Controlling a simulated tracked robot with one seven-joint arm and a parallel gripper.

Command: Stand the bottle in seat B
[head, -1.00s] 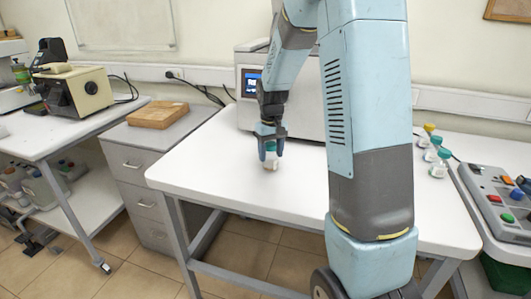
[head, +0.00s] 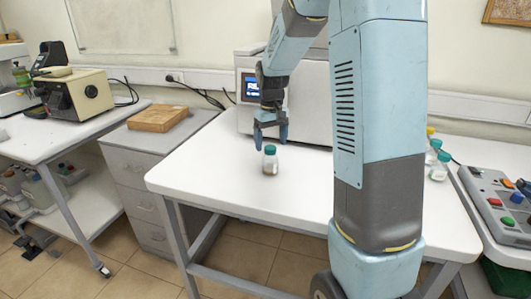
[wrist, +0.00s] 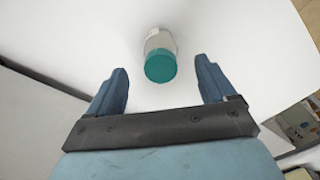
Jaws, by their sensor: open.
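A small clear bottle with a teal cap (head: 270,161) stands upright on the white table, left of my arm. It also shows in the wrist view (wrist: 158,42), seen from above at its cap end. My gripper (head: 271,141) is open and empty, just behind and above the bottle in the head view. I cannot make out a seat marked B in either view.
A grey machine with a blue screen (head: 251,85) stands at the table's back. A button panel (head: 500,200) is at far right. The white table (head: 215,165) is clear around the bottle.

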